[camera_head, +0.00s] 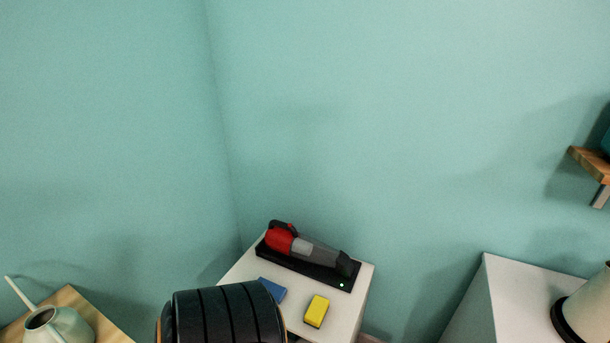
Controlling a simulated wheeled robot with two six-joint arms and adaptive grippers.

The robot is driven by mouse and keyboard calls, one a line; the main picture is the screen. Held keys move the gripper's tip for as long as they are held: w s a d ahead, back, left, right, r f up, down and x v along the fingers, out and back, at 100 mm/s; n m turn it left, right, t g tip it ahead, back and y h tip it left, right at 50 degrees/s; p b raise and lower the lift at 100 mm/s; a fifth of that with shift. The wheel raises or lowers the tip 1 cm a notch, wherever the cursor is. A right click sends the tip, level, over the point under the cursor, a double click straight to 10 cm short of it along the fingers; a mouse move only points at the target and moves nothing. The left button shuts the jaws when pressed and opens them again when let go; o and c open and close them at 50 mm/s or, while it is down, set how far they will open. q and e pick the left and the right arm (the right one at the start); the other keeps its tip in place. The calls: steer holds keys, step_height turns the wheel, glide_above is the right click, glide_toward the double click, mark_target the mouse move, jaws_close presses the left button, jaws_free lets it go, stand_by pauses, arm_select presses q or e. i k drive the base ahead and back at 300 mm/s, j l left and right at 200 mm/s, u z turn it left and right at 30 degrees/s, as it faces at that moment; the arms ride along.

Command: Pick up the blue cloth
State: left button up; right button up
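A small flat blue piece (272,289), which looks like the blue cloth, lies on the white table (347,317) in the corner. Its lower left part is hidden behind a dark ribbed rounded object in front. Neither my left gripper nor my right gripper is in view.
A yellow block (317,311) lies right of the blue piece. A red and grey handheld vacuum (302,247) rests on a black base behind. The dark ribbed object (225,315) blocks the table's front left. A watering can (57,325) stands left; a white surface (515,300) is at right.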

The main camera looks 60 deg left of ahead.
mark_target(278, 292)
steer(key=u, duration=2.35)
